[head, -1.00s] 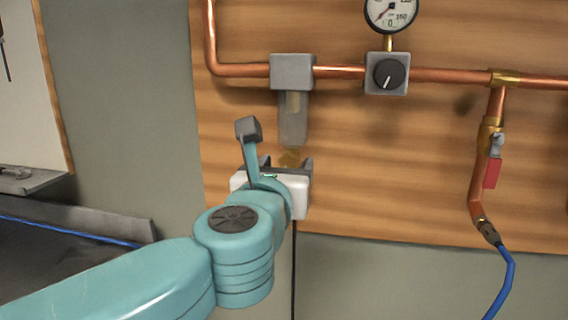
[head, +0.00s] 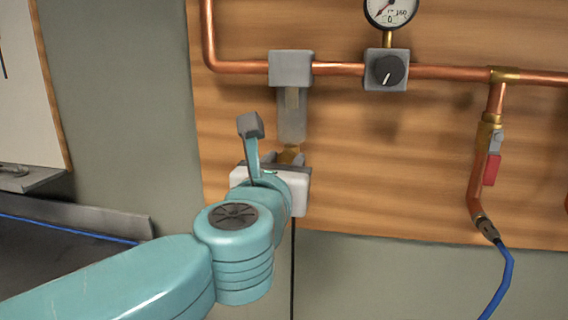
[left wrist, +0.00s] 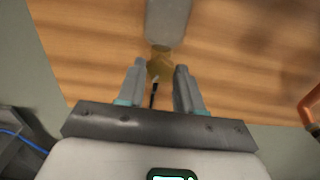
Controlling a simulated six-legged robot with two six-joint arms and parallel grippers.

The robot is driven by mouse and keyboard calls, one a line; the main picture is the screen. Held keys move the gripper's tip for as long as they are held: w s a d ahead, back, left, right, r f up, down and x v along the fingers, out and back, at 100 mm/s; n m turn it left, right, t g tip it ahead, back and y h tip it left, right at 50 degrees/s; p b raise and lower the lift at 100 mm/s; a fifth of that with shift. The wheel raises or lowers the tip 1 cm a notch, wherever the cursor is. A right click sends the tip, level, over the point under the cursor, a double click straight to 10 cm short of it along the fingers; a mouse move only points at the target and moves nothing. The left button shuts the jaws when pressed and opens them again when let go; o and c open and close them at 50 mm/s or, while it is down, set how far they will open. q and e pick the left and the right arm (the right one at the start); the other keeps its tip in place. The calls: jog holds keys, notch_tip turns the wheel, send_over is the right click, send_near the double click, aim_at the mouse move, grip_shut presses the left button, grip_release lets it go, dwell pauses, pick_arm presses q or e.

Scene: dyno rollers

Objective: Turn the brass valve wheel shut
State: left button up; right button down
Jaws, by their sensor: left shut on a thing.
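The small brass valve wheel (head: 291,150) hangs at the lower end of the clear filter bowl (head: 292,117) on the wood panel. It also shows in the left wrist view (left wrist: 160,54), just below the bowl. My left gripper (head: 283,157) comes up from below. Its two fingers stand on either side of the brass wheel, and the jaws are shut on it. In the left wrist view the fingertips (left wrist: 160,70) flank its lower part. The gripper's body hides part of the wheel in the head view. My right gripper is not in view.
A grey filter head (head: 291,68) sits on the copper pipe (head: 440,72) above. A regulator with a black knob (head: 390,70) and a gauge (head: 391,8) are to the right. A red-handled valve (head: 491,168) leads to a blue hose (head: 505,280). The panel between is clear.

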pick_arm(q)
jog(key=m+p, duration=0.2)
jog(key=m, duration=0.2)
jog(key=shift+m, duration=0.3)
jog(key=m+p, duration=0.2)
jog(key=m, duration=0.2)
jog(key=shift+r, duration=0.1)
jog(key=m+p, duration=0.2)
jog(key=m, duration=0.2)
jog(key=m+p, duration=0.2)
jog(key=m, duration=0.2)
jog(key=shift+m+p, duration=0.3)
jog(key=shift+p, duration=0.05)
jog(key=m+p, duration=0.2)
jog(key=m, duration=0.1)
jog(key=shift+a+r+m, duration=0.1)
jog(key=shift+m, duration=0.2)
jog(key=m+p, duration=0.2)
jog(key=m, duration=0.1)
jog(key=shift+m, duration=0.3)
jog(key=m+p, duration=0.3)
jog(key=m, duration=0.2)
jog(key=shift+m, duration=0.3)
